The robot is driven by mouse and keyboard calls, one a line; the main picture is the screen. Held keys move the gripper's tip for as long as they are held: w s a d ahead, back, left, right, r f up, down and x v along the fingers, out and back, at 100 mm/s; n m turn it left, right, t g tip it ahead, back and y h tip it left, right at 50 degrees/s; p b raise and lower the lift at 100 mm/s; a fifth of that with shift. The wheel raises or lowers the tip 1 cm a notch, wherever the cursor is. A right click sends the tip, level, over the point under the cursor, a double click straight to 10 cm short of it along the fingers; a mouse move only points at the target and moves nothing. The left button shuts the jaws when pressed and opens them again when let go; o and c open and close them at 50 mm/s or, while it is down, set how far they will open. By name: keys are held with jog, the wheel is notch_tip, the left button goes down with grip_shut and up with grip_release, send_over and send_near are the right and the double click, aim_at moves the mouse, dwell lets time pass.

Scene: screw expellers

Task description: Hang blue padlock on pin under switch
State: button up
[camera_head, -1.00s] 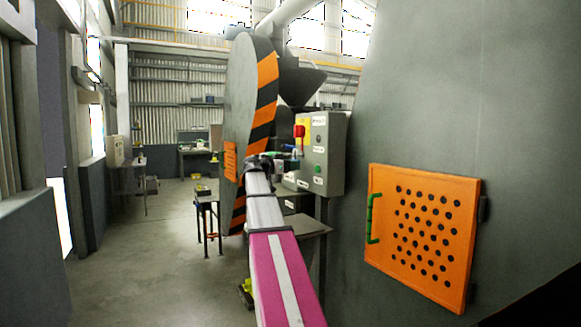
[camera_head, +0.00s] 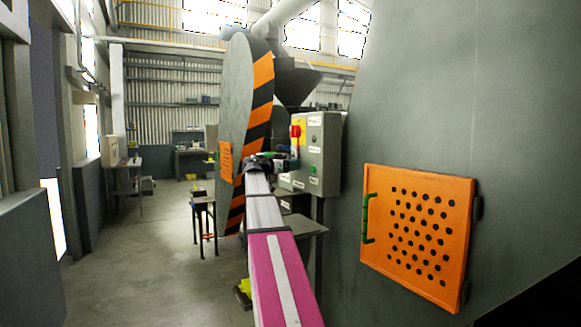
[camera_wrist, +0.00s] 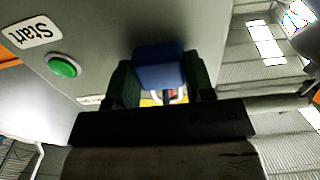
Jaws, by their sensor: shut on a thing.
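My gripper (camera_wrist: 160,82) is shut on the blue padlock (camera_wrist: 161,66), whose body sits between the two dark green fingers in the wrist view. A pale curved part, likely its shackle, shows below the body with bits of yellow and red behind it. In the head view my gripper (camera_head: 284,163) is beside the front of the grey control box (camera_head: 324,150). The red switch (camera_head: 296,131) on a yellow plate is just above it. The pin cannot be made out, and I cannot tell whether the padlock touches the box.
A green button (camera_wrist: 63,66) and a Start label (camera_wrist: 30,32) are on the box face. A tall grey guard with orange-black stripes (camera_head: 262,100) stands left of the box. An orange perforated door (camera_head: 418,235) is on the right. Floor at left (camera_head: 150,250) is open.

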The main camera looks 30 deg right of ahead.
jog(key=shift+f, duration=0.65)
dwell(0.6)
jog(key=o, duration=1.5)
jog(key=shift+a, duration=5)
jog(key=s+a+f+n+t+y, duration=0.1)
jog(key=s+a+f+n+y, duration=0.2)
jog(key=f, duration=0.9)
jog(key=a+f+n+y, duration=0.3)
jog(key=a+f+n, duration=0.1)
jog(key=f, duration=0.7)
jog(key=s+a+f+n+t+y, duration=0.1)
jog(key=s+a+f+n+y, duration=0.2)
jog(key=f, duration=0.9)
jog(key=s+a+f+n+y, duration=0.2)
jog(key=s+a+f+y, duration=0.1)
jog(key=s+a+f, duration=0.2)
jog(key=s+a+f+n+g+y, duration=0.1)
jog(key=s+a+f+n+y, duration=0.2)
jog(key=s+a+f, duration=0.3)
jog(key=s+a+f+n+g+y, duration=0.1)
jog(key=s+a+f+n+y, duration=0.2)
jog(key=f, duration=0.9)
jog(key=shift+s+a+f, duration=0.1)
jog(key=shift+s+a, duration=0.4)
jog(key=shift+a, duration=0.3)
jog(key=shift+s+a, duration=0.45)
jog(key=shift+a, duration=0.35)
jog(key=shift+s+a+f, duration=0.1)
jog(key=shift+s+a, duration=0.4)
jog(key=shift+a, duration=0.3)
